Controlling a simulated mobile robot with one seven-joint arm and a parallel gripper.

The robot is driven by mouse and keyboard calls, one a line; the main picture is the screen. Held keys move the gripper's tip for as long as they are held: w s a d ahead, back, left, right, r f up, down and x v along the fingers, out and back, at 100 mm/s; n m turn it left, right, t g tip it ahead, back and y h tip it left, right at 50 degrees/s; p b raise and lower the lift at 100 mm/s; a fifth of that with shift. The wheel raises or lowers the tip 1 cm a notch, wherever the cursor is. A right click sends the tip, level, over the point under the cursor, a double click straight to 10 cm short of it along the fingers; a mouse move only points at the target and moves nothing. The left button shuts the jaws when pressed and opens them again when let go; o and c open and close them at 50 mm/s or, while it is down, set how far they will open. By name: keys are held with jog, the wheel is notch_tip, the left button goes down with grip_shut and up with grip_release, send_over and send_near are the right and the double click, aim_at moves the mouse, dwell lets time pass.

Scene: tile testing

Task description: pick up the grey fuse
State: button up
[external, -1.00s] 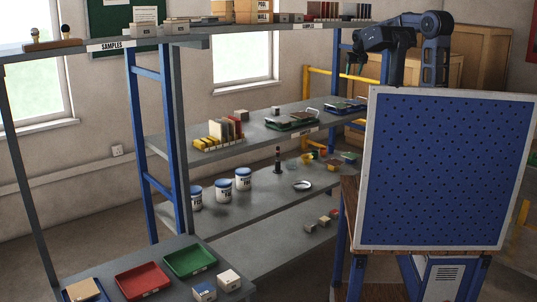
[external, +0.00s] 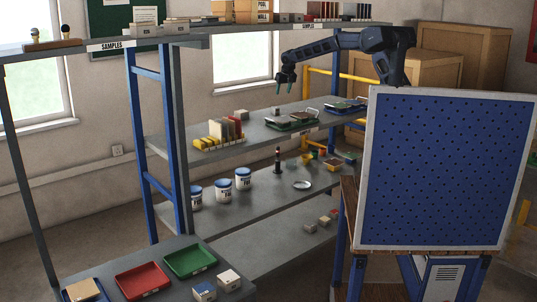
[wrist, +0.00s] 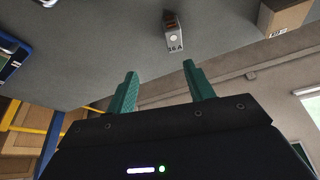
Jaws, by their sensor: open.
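A small grey fuse (wrist: 173,32) marked "16 A", with brownish marks on its upper face, sits on the grey shelf in the wrist view. It appears to be the small grey block (external: 275,111) on the middle shelf in the external view. My gripper (external: 284,88) points down above that shelf, open and empty. In the wrist view its two green fingers (wrist: 160,70) are spread apart, and the fuse lies beyond their tips, clear of them.
A cardboard box (wrist: 284,16) stands right of the fuse in the wrist view. In the external view, trays (external: 291,121) lie just in front of the fuse and upright tile samples (external: 228,128) stand to its left. The upper shelf (external: 290,27) runs above my gripper.

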aim_at(276, 107)
jog(key=a+f, duration=0.1)
jog(key=f, duration=0.1)
jog(key=a+f, duration=0.1)
jog(key=f, duration=0.1)
jog(key=w+a+f, duration=0.1)
jog(key=a+f, duration=0.1)
jog(key=f, duration=0.1)
jog(key=shift+d+x, duration=0.2)
jog(key=shift+x, duration=2.25)
jog(key=shift+s+f, duration=0.15)
jog(key=shift+s, duration=0.05)
jog(key=c, duration=1.1)
